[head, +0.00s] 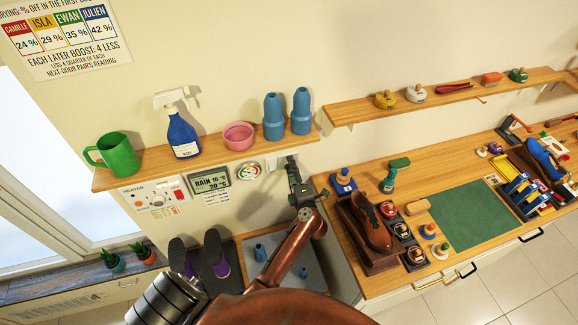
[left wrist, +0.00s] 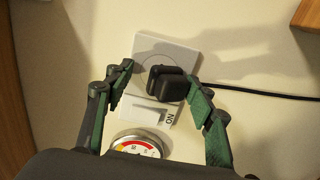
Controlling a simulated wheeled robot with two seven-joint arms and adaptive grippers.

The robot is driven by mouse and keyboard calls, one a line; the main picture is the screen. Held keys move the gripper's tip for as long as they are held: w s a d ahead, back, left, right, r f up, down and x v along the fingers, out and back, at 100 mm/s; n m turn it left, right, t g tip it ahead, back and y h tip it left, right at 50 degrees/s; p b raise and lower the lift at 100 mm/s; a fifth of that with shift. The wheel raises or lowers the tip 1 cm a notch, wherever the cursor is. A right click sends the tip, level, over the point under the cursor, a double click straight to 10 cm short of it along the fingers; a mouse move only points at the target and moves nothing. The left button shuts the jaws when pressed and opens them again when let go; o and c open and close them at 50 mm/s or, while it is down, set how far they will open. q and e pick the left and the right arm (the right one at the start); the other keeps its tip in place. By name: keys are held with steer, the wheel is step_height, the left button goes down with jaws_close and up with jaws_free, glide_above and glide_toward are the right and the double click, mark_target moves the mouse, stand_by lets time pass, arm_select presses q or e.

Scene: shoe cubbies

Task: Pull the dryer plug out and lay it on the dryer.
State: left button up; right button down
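The black dryer plug (left wrist: 168,85) sits in a white wall socket (left wrist: 184,56), with a black cord (left wrist: 265,92) running right. My left gripper (left wrist: 161,89) is open, with one green-padded finger on each side of the plug and gaps between. In the head view my left gripper (head: 294,178) is at the wall just under the shelf, and hides most of the socket and plug. What looks like the dryer is a grey base (head: 258,241) with blue posts below; my arm covers part of it. My right gripper is not in view.
A wooden shelf (head: 210,155) with a green mug (head: 119,155), spray bottle (head: 183,135), pink bowl (head: 239,135) and blue cones is just above the gripper. A round gauge (left wrist: 139,144) is beside the socket. The workbench (head: 440,160) is at right.

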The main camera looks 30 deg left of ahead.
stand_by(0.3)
arm_select(q)
steer(key=shift+f, duration=0.45)
steer(key=shift+f, duration=0.45)
stand_by(0.4)
steer(key=shift+c, duration=0.7)
steer(key=shift+r, duration=0.15)
jaws_close()
